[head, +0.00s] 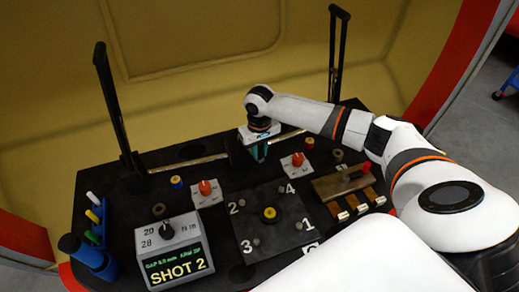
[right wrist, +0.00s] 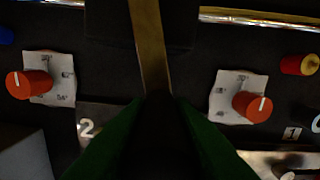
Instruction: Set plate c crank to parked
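In the head view, a dark square plate (head: 262,228) with marks 1 to 4 and a central yellow-and-black knob (head: 269,214) lies mid-console. A partly hidden white label (head: 310,247) is at its lower right edge. I cannot tell which part is the plate c crank. My right gripper (head: 257,154) is above the console, behind the plate, at a dark block on the rail. In the right wrist view its green fingers (right wrist: 157,102) flank a dark area at the end of a brass strip (right wrist: 151,45); whether they hold anything is unclear. My left gripper is out of view.
Red knobs on white plates stand at left (head: 205,188) and right (head: 297,160). A "SHOT 2" display box (head: 174,252) stands front left, with coloured pegs (head: 92,215) beyond it. A brass panel with a red handle (head: 350,177) is at right. Two tall black posts rise behind.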

